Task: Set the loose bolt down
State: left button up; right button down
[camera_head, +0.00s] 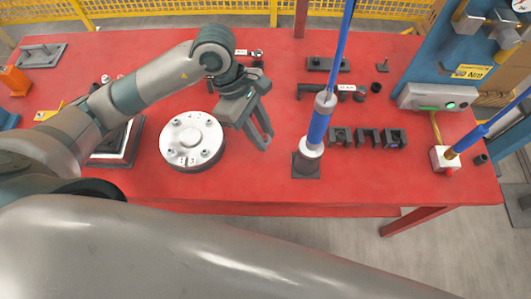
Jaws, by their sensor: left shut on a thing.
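My left gripper (260,139) hangs over the red table (225,188), just right of the round grey flange (192,140). Its two fingers point down and to the right, close together. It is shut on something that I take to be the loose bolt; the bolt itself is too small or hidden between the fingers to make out. The flange has several bolt heads or holes around its top, marked with numbers. My right gripper is not in view.
A blue tool (318,125) on a cable stands upright right of the gripper. Dark sockets or blocks (367,138) sit farther right, and a control box (435,97) beyond. Bare red table lies between flange and tool and along the front edge.

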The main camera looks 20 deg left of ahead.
pick_arm(q)
jog(key=shift+f, duration=0.1)
notch_tip(320, 180, down, 6)
jog(key=p, duration=0.2)
dwell(0.3)
jog(key=shift+f+p, duration=0.7)
jog(key=shift+f, duration=1.2)
jog(key=shift+f, duration=0.1)
